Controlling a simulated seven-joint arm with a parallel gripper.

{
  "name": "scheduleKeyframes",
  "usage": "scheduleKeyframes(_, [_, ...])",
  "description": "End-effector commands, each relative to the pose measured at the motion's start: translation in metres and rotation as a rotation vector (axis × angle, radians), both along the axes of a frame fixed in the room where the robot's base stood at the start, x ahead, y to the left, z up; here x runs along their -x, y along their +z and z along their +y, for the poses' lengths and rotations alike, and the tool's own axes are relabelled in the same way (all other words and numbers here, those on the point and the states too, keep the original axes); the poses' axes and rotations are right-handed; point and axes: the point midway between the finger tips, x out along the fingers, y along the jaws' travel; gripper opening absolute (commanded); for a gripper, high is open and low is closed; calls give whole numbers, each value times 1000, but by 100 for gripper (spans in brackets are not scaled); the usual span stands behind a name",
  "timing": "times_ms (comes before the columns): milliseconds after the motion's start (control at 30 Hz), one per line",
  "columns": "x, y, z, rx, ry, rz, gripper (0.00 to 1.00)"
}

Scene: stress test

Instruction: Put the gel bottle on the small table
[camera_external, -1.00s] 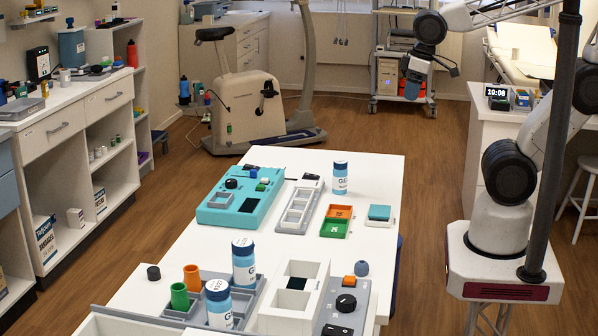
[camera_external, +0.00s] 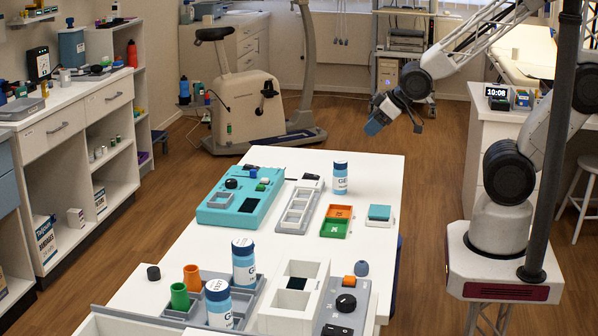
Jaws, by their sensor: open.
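A blue-and-white bottle with a label starting "GE" (camera_external: 340,178) stands upright at the far end of the white table (camera_external: 370,260). A similar bottle (camera_external: 243,264) stands at the near left of that table, with a third blue-capped bottle (camera_external: 218,305) in front of it; their labels are only partly readable. My gripper (camera_external: 396,127) is open and empty, in the air beyond the far right corner of the table, apart from every bottle. Which surface is the small table I cannot tell; a little stand (camera_external: 203,98) beside the exercise bike holds small bottles.
The white table carries a teal case (camera_external: 237,202), an orange-and-green tray (camera_external: 337,221), a white divided box (camera_external: 294,298) and a dark knob panel (camera_external: 345,303). A dark vertical pole (camera_external: 553,150) stands before my arm. A white stool (camera_external: 586,165) is at right.

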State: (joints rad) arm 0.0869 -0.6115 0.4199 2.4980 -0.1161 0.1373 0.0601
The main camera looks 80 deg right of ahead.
Motion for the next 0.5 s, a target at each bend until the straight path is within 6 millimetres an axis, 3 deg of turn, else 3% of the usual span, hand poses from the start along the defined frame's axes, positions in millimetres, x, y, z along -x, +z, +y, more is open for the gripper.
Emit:
scheduleKeyframes(233, [-18, -40, -7, 4, 15, -166, 73])
scheduleKeyframes(500, [-24, -77, -9, -8, 39, -351, 73])
